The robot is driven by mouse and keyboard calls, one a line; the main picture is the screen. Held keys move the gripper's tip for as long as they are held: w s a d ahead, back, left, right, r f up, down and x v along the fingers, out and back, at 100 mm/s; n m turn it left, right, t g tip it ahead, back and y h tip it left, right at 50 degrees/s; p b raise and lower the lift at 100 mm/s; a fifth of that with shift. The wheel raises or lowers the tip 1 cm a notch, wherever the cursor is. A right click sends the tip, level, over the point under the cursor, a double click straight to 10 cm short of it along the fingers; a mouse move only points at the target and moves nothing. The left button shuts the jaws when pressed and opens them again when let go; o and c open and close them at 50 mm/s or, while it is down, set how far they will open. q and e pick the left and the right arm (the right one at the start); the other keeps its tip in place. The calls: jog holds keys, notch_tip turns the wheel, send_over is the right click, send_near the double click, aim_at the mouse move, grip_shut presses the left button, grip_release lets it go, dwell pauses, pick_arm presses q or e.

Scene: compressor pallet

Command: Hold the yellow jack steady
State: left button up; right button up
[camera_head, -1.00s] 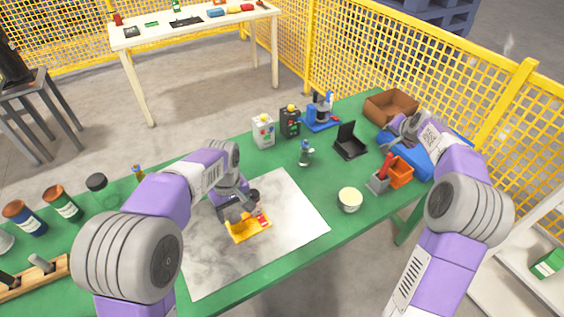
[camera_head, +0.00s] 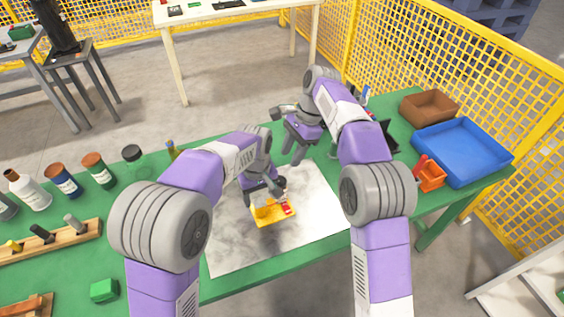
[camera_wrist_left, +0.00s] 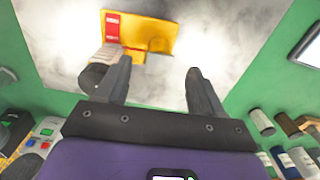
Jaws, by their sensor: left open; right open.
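The yellow jack (camera_head: 277,216) lies on the grey-white marbled mat (camera_head: 232,247). It has a red-and-white part at one end. In the left wrist view the jack (camera_wrist_left: 150,33) is just beyond the fingertips, with a dark round knob beside the left finger. My left gripper (camera_head: 262,192) is open above the jack's rear side; nothing shows between its fingers (camera_wrist_left: 159,68). Whether a finger touches the jack, I cannot tell. My right gripper (camera_head: 295,150) is open and empty over the mat's far edge, behind and above the jack.
A blue tray (camera_head: 462,150), a brown box (camera_head: 428,106) and an orange bin (camera_head: 432,177) stand at the right of the green table. Several bottles and a wooden rack (camera_head: 40,241) are at the left. A green block (camera_head: 103,290) lies at the front left.

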aim_at(260, 204)
pick_arm(q)
notch_tip(260, 204, down, 7)
jog(key=shift+f, duration=0.15)
dwell(0.4)
